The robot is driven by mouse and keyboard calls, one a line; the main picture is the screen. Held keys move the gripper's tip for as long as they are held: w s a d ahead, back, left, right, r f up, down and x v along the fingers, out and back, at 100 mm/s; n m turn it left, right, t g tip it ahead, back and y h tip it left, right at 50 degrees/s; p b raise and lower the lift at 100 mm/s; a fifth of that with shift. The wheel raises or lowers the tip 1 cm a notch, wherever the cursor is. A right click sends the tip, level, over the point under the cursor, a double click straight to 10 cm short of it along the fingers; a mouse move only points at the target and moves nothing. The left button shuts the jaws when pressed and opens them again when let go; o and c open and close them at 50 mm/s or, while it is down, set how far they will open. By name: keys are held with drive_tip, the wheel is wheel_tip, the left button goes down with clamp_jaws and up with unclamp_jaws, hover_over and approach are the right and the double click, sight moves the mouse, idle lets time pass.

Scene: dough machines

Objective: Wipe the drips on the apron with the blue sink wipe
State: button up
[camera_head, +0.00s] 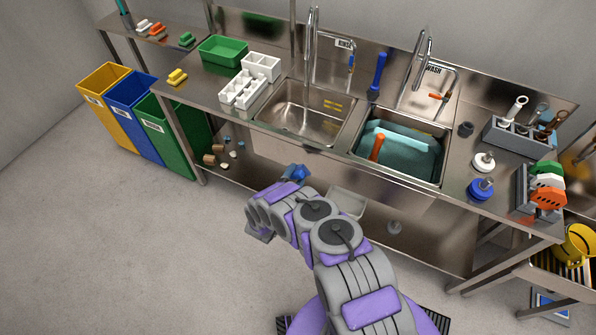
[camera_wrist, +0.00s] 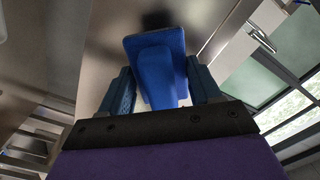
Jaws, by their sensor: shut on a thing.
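My gripper (camera_head: 291,176) is in front of the sink bench, near its steel front apron (camera_head: 390,190). In the wrist view, my gripper (camera_wrist: 160,88) is shut on the blue sink wipe (camera_wrist: 155,46), a blue block with a wider flat head, held between two dark blue fingers. In the head view, only a small blue part of the wipe (camera_head: 297,171) shows beyond my wrist. In the wrist view, the wipe's far end faces a brushed steel surface with a dark shadow; I cannot tell whether they touch. I cannot make out any drips.
A shelf (camera_head: 240,180) below holds small items. Yellow, blue and green bins (camera_head: 165,135) stand left. The floor at left is clear.

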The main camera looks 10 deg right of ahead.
idle(0.3)
drive_tip(key=shift+v, duration=1.55)
